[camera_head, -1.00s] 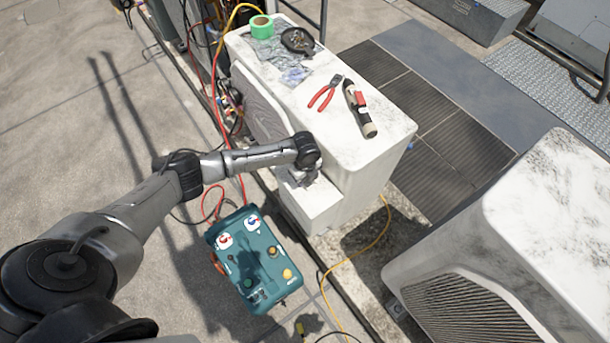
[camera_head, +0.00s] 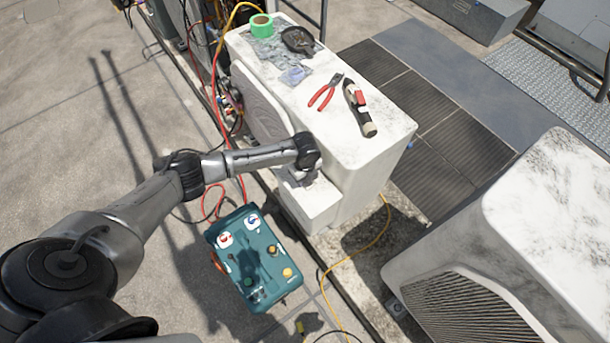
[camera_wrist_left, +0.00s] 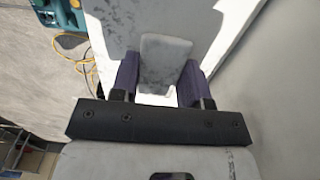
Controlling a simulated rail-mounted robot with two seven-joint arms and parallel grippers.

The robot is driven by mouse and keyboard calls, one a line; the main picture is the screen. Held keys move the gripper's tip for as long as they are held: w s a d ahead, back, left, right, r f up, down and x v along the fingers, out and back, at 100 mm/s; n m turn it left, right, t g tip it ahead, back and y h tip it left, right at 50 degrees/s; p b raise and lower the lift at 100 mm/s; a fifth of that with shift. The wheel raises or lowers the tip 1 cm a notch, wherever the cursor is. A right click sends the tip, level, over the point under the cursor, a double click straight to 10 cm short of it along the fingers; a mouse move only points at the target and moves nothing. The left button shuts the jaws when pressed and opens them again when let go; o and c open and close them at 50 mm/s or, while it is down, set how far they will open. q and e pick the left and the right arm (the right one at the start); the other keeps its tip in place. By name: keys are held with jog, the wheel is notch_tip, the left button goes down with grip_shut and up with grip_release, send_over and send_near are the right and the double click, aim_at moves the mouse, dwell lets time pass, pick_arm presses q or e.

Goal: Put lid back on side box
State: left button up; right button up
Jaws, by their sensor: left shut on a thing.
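The side box (camera_head: 322,222) is the small white step-like box on the near end of the white condenser, in the head view. My left gripper (camera_head: 303,178) points down over its top, beside the condenser wall, with its fingers mostly hidden by the wrist. In the left wrist view, my left gripper (camera_wrist_left: 160,84) has its two dark purple pads on either side of a grey, smudged raised block, taken as part of the lid (camera_wrist_left: 165,62). It is shut on this piece. A pale flat surface spreads around it. Whether the lid sits flush on the box cannot be told. My right gripper is not in view.
The condenser top (camera_head: 390,112) carries red pliers (camera_head: 325,92), a black-and-tan tool (camera_head: 359,108) and green tape (camera_head: 262,27). A teal gauge case (camera_head: 255,260) stands on the ground near the box. A yellow cable (camera_head: 372,245) runs beside it. Another condenser (camera_head: 550,215) is at right.

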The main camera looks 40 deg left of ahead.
pick_arm(q)
jog(key=o, duration=1.2)
jog(key=shift+c, duration=0.2)
notch_tip(320, 180, up, 14)
jog(key=p, duration=0.4)
jog(key=shift+f, duration=0.15)
